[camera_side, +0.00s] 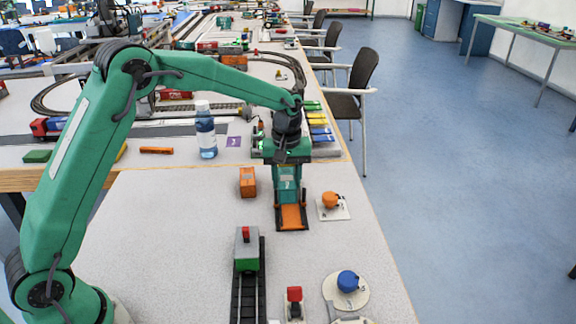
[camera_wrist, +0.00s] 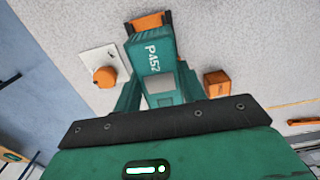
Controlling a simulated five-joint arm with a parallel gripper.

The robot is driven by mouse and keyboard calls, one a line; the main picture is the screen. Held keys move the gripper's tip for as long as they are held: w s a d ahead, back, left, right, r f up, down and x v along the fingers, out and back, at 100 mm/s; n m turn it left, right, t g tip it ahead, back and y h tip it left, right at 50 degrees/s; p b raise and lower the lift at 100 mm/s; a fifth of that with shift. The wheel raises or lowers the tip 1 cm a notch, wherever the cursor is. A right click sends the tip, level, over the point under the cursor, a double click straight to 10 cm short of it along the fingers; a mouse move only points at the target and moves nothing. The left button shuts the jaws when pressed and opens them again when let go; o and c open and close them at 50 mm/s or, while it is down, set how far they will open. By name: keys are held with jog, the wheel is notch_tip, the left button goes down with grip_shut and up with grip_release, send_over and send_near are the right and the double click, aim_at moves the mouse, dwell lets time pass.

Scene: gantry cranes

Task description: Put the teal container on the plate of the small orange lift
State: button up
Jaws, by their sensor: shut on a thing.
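The teal container (camera_side: 287,183), marked P452 in the wrist view (camera_wrist: 152,57), is upright between the fingers of my gripper (camera_side: 287,166). My gripper is shut on it; its fingers also show on both sides of the container in the wrist view (camera_wrist: 158,90). The small orange lift (camera_side: 292,217) is at the container's lower end, and its orange part shows past the container in the wrist view (camera_wrist: 147,22). The container hides much of the lift. I cannot tell whether the container touches the plate or hangs just above it.
An orange block (camera_side: 247,182) stands left of the lift. An orange knob (camera_side: 331,200) on a white base is close on the right. A green wagon (camera_side: 246,255) on track, a red button (camera_side: 294,294) and a blue knob (camera_side: 348,281) are nearer the camera. A bottle (camera_side: 205,135) stands behind.

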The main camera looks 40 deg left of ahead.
jog(key=shift+w+d, duration=0.35)
jog(key=shift+d, duration=0.2)
jog(key=shift+f, duration=0.1)
jog(key=shift+f, duration=2.8)
jog(key=shift+f, duration=0.75)
dwell(0.3)
jog(key=o, duration=1)
